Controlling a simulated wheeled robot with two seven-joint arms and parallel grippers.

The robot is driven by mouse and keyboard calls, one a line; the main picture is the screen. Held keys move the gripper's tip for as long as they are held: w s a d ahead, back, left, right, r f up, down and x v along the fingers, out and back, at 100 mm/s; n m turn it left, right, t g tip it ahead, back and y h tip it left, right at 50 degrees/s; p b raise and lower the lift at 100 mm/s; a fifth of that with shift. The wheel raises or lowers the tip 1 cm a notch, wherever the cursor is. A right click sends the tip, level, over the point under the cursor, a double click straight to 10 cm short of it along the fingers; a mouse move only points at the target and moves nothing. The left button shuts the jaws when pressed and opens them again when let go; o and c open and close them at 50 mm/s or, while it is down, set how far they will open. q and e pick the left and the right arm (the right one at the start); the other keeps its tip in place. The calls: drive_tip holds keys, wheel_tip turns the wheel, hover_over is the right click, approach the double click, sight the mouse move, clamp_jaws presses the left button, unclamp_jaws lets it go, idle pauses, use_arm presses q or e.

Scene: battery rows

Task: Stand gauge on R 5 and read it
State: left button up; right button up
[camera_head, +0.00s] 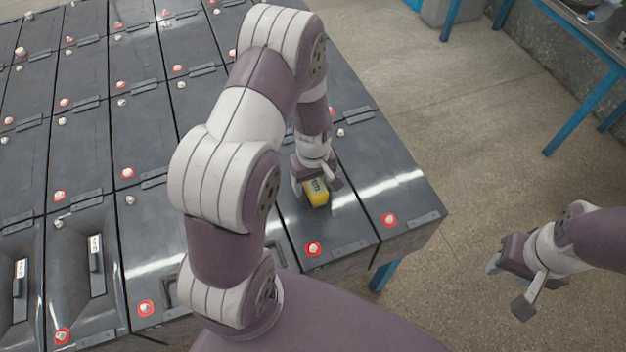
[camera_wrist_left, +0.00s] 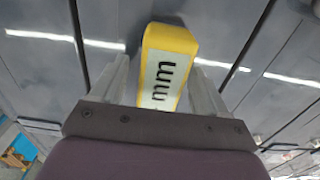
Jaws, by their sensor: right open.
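A yellow gauge (camera_head: 317,192) with a white label and black marks shows at my left gripper (camera_head: 316,180), low over a dark battery near the right of the rows. Dark batteries (camera_head: 345,222) stand in rows; no R 5 mark is legible. My right gripper (camera_head: 508,284) is open and empty over the floor.
The batteries carry white terminals, some with red rings (camera_head: 313,249). My left arm hides part of the rows. Open concrete floor (camera_head: 480,140) lies right of the rows. A blue-legged table (camera_head: 585,110) stands at the upper right.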

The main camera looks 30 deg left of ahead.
sight(313, 182)
use_arm(q)
drive_tip(key=shift+r, duration=0.45)
wheel_tip(313, 182, up, 11)
drive_tip(key=b, duration=0.3)
drive_tip(key=s+d+r+m+t, duration=0.1)
drive_tip(key=s+d+r+m, duration=0.1)
drive_tip(key=s+d+m, duration=0.6)
drive_tip(key=a+f+b, duration=0.1)
drive_tip(key=f+m+b, duration=0.1)
drive_tip(key=s+a+f+m+b, duration=0.1)
drive_tip(key=f, duration=0.1)
drive_tip(key=shift+a+b, duration=0.3)
drive_tip(key=shift+a, duration=0.05)
idle(0.7)
